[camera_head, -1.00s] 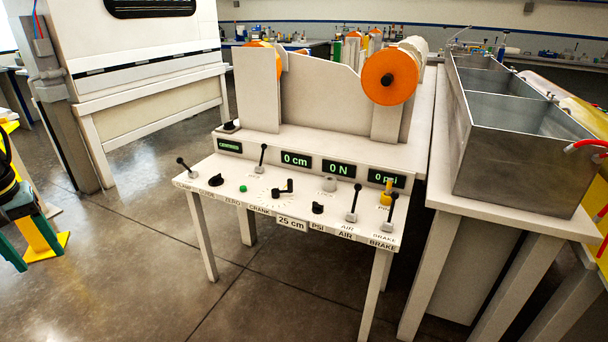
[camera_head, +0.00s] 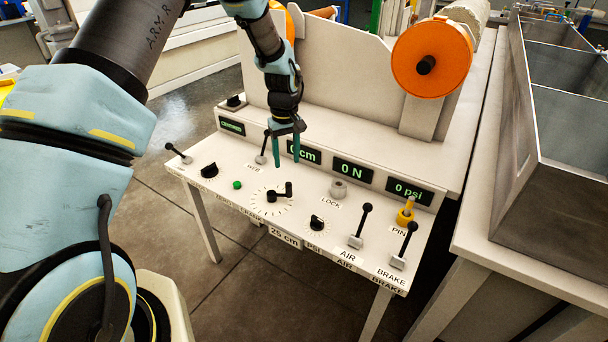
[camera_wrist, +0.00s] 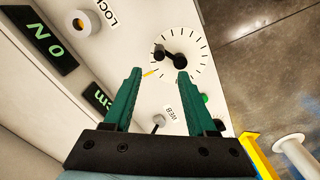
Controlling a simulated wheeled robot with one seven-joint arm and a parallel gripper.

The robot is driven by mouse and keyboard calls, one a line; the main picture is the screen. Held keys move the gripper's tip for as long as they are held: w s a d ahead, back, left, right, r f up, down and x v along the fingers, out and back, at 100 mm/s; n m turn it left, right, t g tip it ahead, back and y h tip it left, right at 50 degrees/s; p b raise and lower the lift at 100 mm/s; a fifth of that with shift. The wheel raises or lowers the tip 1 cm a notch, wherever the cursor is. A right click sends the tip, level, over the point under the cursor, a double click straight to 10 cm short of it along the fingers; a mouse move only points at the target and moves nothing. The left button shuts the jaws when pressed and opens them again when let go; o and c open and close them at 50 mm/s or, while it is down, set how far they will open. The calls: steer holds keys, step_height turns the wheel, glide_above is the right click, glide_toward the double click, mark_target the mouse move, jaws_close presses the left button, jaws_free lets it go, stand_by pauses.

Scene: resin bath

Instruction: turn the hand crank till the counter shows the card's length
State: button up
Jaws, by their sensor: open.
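The hand crank (camera_head: 279,194) is a small black arm with a knob, set on a ticked dial on the white console. It also shows in the wrist view (camera_wrist: 169,57), beyond my fingertips. The length counter (camera_head: 305,154) is partly behind my gripper; "cm" shows, its digit is hidden or unclear. The card (camera_head: 284,237) on the console's front edge reads "25 cm". My gripper (camera_head: 286,164) has green fingers, is open and empty, and hangs above the panel, behind and above the crank. In the wrist view my gripper (camera_wrist: 158,75) has its fingers apart with nothing between them.
Around the crank stand a green button (camera_head: 237,185), a black PSI knob (camera_head: 317,223), a grey LOCK knob (camera_head: 338,189), a yellow pin (camera_head: 405,212), and AIR (camera_head: 360,226) and BRAKE (camera_head: 404,245) levers. A WEB lever (camera_head: 263,147) stands close left of my gripper. A metal tank (camera_head: 515,190) is at right.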

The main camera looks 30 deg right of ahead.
mark_target(289, 183)
steer(key=shift+d+f, duration=0.15)
steer(key=shift+f, duration=0.2)
step_height(289, 183, down, 10)
steer(key=p, duration=0.3)
jaws_close()
stand_by(0.4)
